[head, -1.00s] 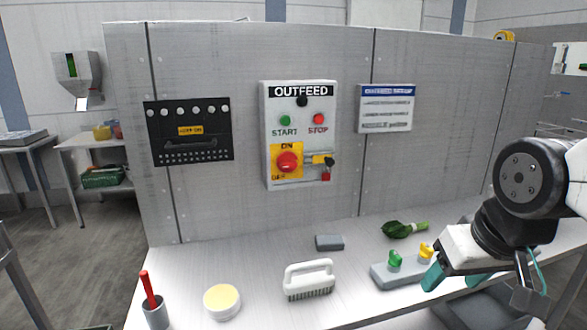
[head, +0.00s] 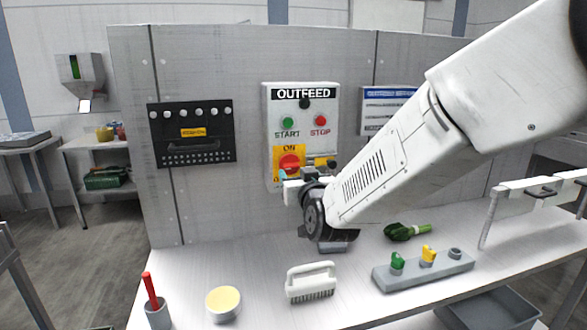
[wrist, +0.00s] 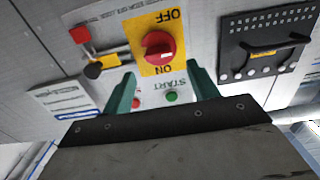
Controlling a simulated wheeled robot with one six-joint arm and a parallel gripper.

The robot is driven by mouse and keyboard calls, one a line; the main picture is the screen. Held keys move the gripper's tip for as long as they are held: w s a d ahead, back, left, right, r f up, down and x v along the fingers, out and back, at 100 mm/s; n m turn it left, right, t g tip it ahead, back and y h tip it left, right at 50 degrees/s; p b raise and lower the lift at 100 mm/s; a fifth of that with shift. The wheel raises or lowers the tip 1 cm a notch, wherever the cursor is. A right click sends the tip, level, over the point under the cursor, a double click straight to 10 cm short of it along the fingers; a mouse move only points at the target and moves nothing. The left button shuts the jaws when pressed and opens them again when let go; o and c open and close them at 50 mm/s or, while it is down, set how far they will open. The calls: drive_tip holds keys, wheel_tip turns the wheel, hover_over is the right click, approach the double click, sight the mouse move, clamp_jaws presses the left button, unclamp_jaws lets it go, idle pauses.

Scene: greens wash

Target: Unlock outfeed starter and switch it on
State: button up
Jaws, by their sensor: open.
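The OUTFEED starter box (head: 314,118) hangs on the grey panel wall. Its red rotary switch (wrist: 160,48) sits on a yellow ON/OFF plate (wrist: 138,32), upside down in the wrist view. I cannot tell its setting surely. A red padlock (wrist: 80,34) and a yellow-and-black bar (wrist: 108,63) are beside the plate. In the head view my arm partly hides this area. My gripper (wrist: 162,76) is open with teal fingers, facing the box; nothing shows between them. It also shows in the head view (head: 294,178), just in front of the lower box. Green START (head: 288,123) and red STOP (head: 320,121) buttons are above.
A grey block (head: 420,272) on the bench holds a green key-like piece (head: 397,261), a yellow one (head: 428,255) and a bare post. A brush (head: 310,284), yellow-topped tub (head: 224,302) and greens (head: 404,232) lie there. A black panel (head: 191,133) hangs left.

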sight(293, 167)
drive_tip(key=x, duration=0.5)
drive_tip(key=shift+w, duration=0.35)
drive_tip(key=c, duration=1)
